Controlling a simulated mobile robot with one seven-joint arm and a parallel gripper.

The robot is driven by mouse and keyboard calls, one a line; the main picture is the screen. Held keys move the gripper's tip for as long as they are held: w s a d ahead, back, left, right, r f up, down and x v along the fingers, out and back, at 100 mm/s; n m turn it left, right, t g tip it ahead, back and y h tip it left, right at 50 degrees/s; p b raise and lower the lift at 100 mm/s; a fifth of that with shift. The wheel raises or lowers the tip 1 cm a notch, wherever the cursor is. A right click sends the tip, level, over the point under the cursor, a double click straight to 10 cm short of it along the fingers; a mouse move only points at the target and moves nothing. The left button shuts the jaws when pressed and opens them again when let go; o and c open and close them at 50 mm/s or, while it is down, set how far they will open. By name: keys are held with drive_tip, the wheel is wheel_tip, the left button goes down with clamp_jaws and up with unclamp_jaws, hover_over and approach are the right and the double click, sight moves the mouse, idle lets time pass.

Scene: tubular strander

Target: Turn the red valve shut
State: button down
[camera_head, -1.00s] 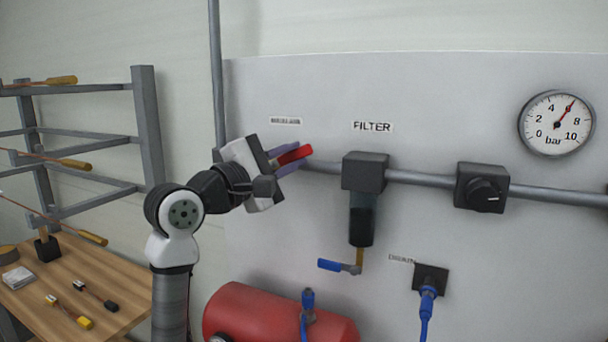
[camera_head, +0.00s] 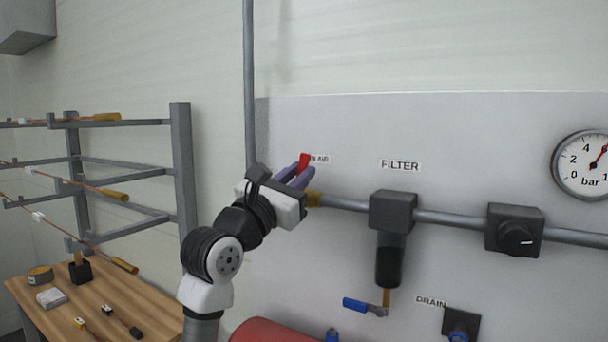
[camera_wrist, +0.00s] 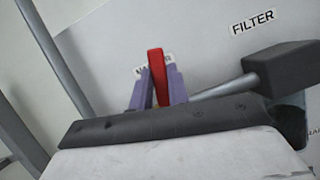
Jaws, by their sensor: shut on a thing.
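The red valve handle (camera_head: 304,163) is at the left end of the horizontal pipe, beside a partly covered label. It points up and slightly right, across the line of the pipe. My gripper (camera_head: 295,172) is shut on the handle, with its purple fingers on either side. In the wrist view the red handle (camera_wrist: 157,75) stands upright between the two fingers (camera_wrist: 157,92). A brass valve body (camera_head: 314,199) shows just right of my gripper; the rest of it is hidden behind my gripper.
The filter (camera_head: 393,210) with its blue drain lever (camera_head: 356,304) hangs from the pipe to the right. A black knob (camera_head: 515,238) and a pressure gauge (camera_head: 592,165) are farther right. A rack (camera_head: 183,165) and a wooden table (camera_head: 110,295) stand at the left.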

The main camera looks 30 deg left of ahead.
drive_tip(key=shift+a+n+y+p, duration=0.3)
drive_tip(key=shift+n+y, duration=0.2)
drive_tip(key=shift+n, duration=0.3)
drive_tip(key=shift+a+n+y+p, duration=0.25)
drive_tip(key=shift+n+y, duration=0.25)
drive_tip(key=shift+n, duration=0.3)
drive_tip(key=shift+a+n, duration=0.1)
drive_tip(key=shift+n, duration=0.2)
drive_tip(key=c, duration=1.3)
unclamp_jaws()
drive_tip(key=shift+c, duration=0.2)
drive_tip(key=b+v, duration=0.5)
drive_tip(key=v, duration=0.8)
drive_tip(key=shift+s+f, duration=0.25)
drive_tip(key=shift+s, duration=0.05)
